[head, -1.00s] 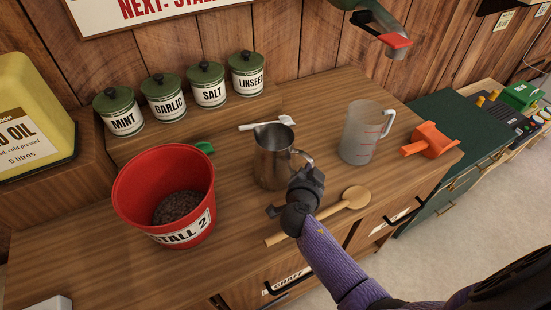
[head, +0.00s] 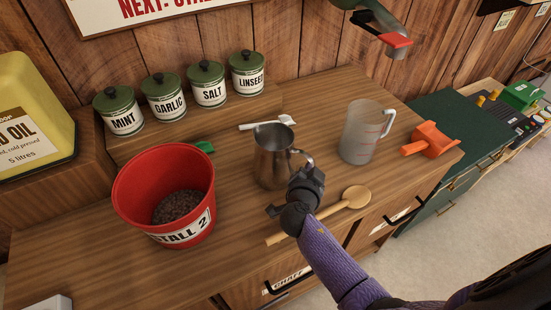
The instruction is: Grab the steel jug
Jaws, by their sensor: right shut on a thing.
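The steel jug (head: 271,158) stands upright on the wooden counter, right of the red bucket. Its handle is on its right side. My right gripper (head: 304,178) is at the jug's handle, shut on it; the gripper body hides the lower part of the handle and the fingertips are hard to make out. My left gripper is not in the head view.
The red bucket (head: 146,205) with dark feed stands left. A clear measuring jug (head: 361,135) and an orange scoop (head: 430,139) stand right. Labelled tins (head: 207,88) line the back.

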